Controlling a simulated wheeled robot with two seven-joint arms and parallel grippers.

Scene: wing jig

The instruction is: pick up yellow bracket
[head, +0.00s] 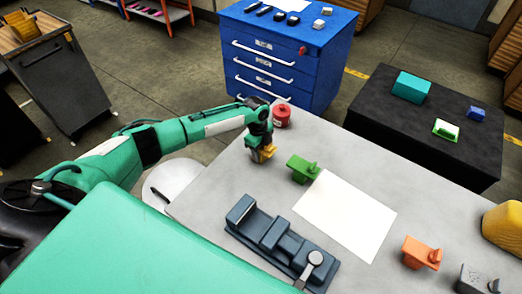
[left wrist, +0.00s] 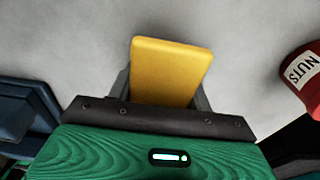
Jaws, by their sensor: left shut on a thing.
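The yellow bracket (head: 264,152) is at the far left part of the grey table, under my left gripper (head: 260,154). In the left wrist view the yellow bracket (left wrist: 172,72) shows as a flat yellow block between the two fingers, and my left gripper (left wrist: 165,95) is shut on it. The bracket's lower part is hidden, and I cannot tell whether it touches the table. My right gripper is in neither view.
A red nuts can (head: 281,116) stands just behind my left gripper. A green bracket (head: 302,169), a white sheet (head: 345,214), a blue-grey jig (head: 280,243) and an orange bracket (head: 421,253) are on the table (head: 215,185). A blue drawer cabinet (head: 285,55) stands beyond.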

